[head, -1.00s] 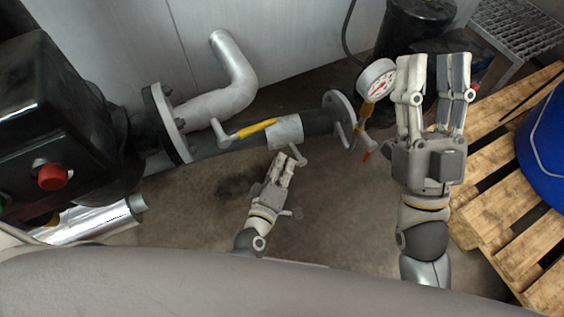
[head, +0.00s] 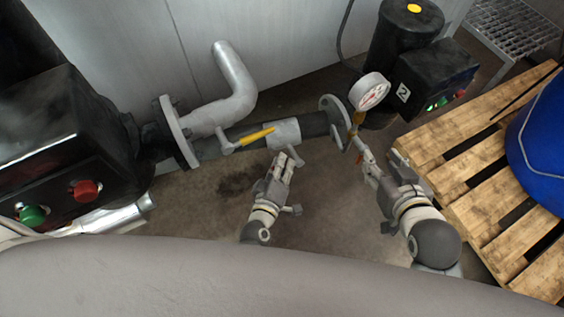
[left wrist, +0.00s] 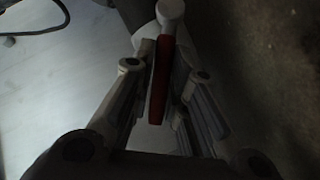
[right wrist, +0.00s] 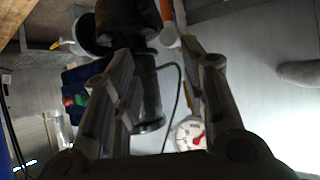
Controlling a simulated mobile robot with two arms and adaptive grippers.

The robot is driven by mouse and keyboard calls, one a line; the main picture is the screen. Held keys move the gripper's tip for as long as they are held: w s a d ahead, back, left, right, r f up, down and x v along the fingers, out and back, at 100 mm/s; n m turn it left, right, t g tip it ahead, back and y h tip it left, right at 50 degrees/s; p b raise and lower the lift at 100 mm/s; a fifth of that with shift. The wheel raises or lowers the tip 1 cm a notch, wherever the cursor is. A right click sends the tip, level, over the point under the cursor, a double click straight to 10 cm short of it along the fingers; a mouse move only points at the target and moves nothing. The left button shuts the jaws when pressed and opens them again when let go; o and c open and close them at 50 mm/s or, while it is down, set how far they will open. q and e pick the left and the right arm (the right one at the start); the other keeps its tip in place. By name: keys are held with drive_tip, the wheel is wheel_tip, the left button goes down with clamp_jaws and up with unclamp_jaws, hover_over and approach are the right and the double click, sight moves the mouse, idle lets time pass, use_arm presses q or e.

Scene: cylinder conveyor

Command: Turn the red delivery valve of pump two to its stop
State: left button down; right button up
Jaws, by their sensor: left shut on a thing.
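The red valve handle (left wrist: 161,80) runs between the fingers of my left gripper (left wrist: 160,70) in the left wrist view, with a pale round knob above it. In the head view my left gripper (head: 284,163) is shut on it beside the grey pipe sleeve (head: 284,132), hiding most of the handle. My right gripper (head: 366,158) is low beside the pipe, just below the pressure gauge (head: 369,92). In the right wrist view its fingers (right wrist: 165,70) stand apart. An orange part (right wrist: 179,13) shows at the top there; the fingers appear to hold nothing.
A yellow lever (head: 254,136) lies along the pipe. The black pump motor labelled 2 (head: 432,72) stands behind the gauge. A wooden pallet (head: 455,165) with a blue drum (head: 543,145) fills the right. A dark machine with red and green buttons (head: 60,135) stands at left.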

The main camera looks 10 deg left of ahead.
use_arm(q)
drive_tip(key=shift+d+r+p, duration=0.15)
drive_tip(key=shift+r+p, duration=0.15)
drive_tip(key=shift+p, duration=0.35)
drive_tip(key=shift+w+d+g+p, duration=0.1)
drive_tip(key=shift+g+p, duration=0.2)
drive_tip(key=shift+p, duration=0.35)
drive_tip(key=shift+m, duration=0.3)
use_arm(e)
drive_tip(key=s+d+f+g+h, duration=0.1)
drive_tip(key=s+d+f+g, duration=0.1)
drive_tip(key=s, duration=0.4)
drive_tip(key=s+d+f+g+h, duration=0.1)
drive_tip(key=s+d+f+g, duration=0.1)
drive_tip(key=s+f+g, duration=0.2)
drive_tip(key=s+g, duration=0.1)
drive_tip(key=s, duration=0.1)
drive_tip(key=shift+s+d+g, duration=0.2)
drive_tip(key=shift+s+g, duration=0.2)
use_arm(q)
drive_tip(key=c, duration=1.4)
unclamp_jaws()
drive_tip(key=shift+c, duration=0.2)
drive_tip(key=v, duration=1.2)
